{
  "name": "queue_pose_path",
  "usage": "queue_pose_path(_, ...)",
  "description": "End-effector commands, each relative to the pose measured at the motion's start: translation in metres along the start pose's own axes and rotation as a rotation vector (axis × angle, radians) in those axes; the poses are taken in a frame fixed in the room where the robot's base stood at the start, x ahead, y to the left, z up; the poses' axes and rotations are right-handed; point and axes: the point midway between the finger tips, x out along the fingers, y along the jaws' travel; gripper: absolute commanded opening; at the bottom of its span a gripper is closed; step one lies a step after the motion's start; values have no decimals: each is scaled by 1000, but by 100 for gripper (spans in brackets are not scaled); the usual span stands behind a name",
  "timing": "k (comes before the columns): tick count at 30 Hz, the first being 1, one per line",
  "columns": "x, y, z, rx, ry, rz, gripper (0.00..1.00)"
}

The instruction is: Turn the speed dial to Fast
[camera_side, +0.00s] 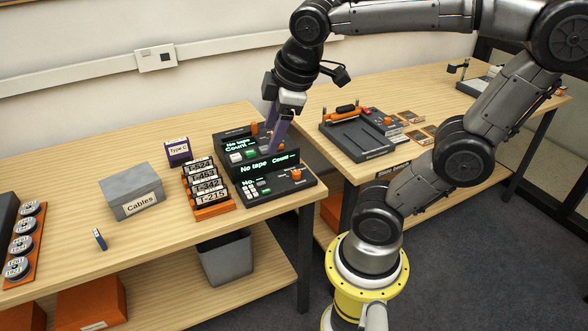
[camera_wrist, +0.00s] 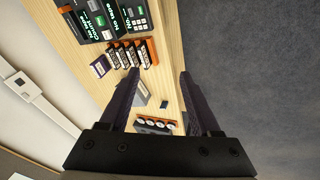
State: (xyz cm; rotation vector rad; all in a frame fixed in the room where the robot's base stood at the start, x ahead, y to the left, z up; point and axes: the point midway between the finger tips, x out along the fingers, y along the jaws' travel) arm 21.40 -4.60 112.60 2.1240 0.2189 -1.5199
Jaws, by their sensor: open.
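Two black tape devices with green-lit "No tape" displays stand at the right end of the near table, a front one (camera_side: 258,190) and a rear one (camera_side: 222,141). An orange dial (camera_side: 296,174) sits at the right of the front device; its setting is too small to read. I cannot tell which is the speed dial. My gripper (camera_side: 272,148) is open and empty over the devices, fingers pointing down. In the wrist view, my gripper's purple fingers (camera_wrist: 157,72) are apart; the devices (camera_wrist: 96,18) are at upper left.
An orange rack of labelled tapes (camera_side: 210,210) stands left of the devices, with a purple "Type C" box (camera_side: 178,152) behind. A grey "Cables" box (camera_side: 133,190) and a small blue item (camera_side: 100,239) are further left. A grey bin (camera_side: 226,260) is below. A flat black machine (camera_side: 356,138) stands right.

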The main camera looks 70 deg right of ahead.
Motion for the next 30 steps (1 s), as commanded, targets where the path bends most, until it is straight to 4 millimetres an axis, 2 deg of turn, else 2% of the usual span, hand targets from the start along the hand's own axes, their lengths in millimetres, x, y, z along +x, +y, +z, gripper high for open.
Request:
queue_pose_path(5,29,52,-11,-142,-176,-14,64)
queue_pose_path(8,54,84,-11,-210,-281,-45,64)
queue_pose_path(12,97,124,1,-265,-417,-118,64)
queue_pose_path(15,130,146,17,-268,-498,-177,64)
queue_pose_path(18,159,158,35,-240,-556,-229,64)
queue_pose_path(21,180,160,51,-213,-592,-276,64)
queue_pose_path(24,190,159,64,-193,-613,-308,64)
queue_pose_path(30,201,156,76,-182,-619,-314,64)
